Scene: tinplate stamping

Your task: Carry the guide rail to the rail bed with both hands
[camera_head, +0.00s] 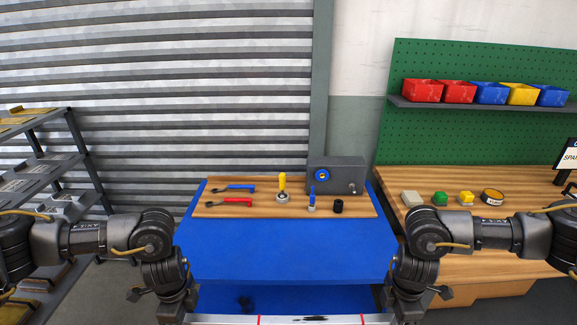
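The guide rail (310,319) is a pale metal bar with red marks and a dark smudge, lying level along the bottom edge of the view. Only its upper strip shows. My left gripper (174,311) points down at the rail's left part. My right gripper (405,308) points down over its right part, and a short pale piece shows beyond it. The fingertips of both are cut off or hidden, so their closure on the rail does not show. I cannot make out a rail bed.
A blue bench (285,250) ahead bears wrenches, small tools and a grey box (336,176). A grey rack (75,150) stands left. A wooden workbench (385,178) with small blocks stands right, below a green pegboard (480,60) with coloured bins. Some floor shows left.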

